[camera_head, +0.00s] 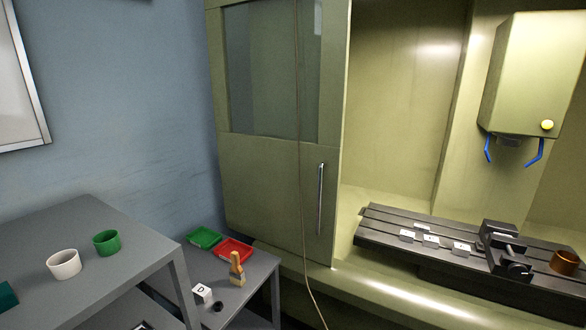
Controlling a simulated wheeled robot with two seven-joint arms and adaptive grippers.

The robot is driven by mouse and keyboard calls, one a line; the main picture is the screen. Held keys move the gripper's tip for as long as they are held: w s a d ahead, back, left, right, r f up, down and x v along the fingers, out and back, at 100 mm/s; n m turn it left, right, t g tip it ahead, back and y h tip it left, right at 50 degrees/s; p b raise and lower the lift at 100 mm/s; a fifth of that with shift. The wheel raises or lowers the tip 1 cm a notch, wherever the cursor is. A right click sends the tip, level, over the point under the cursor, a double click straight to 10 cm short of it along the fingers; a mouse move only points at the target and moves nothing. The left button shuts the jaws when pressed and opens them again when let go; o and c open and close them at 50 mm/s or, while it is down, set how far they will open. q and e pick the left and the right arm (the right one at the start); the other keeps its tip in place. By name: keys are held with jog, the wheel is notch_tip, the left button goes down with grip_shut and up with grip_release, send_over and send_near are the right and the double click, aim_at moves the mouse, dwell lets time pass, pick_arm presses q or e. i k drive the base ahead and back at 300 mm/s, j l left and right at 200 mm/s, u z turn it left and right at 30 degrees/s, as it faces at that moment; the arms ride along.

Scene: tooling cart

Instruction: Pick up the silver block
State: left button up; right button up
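Several small whitish-silver blocks with dark marks lie in a row on the dark slotted machine table (385,238): a left block (407,236), a middle block (431,241) and a right block (461,249). A white cube with a dark letter-like mark (202,293) sits on the lower shelf of the grey cart (262,283). I cannot tell which of these is the silver block. Neither of my grippers is in view.
A vise (502,250) and a copper-coloured cylinder (564,262) stand right of the blocks. The lower shelf holds green (204,238) and red trays (235,249) and a wooden-handled brush-like object (237,268). White (64,265) and green cups (106,243) stand on the upper shelf.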

aim_at(460, 249)
jog(key=z, duration=1.3)
jog(key=i+j+u, duration=0.1)
jog(key=u, duration=0.35)
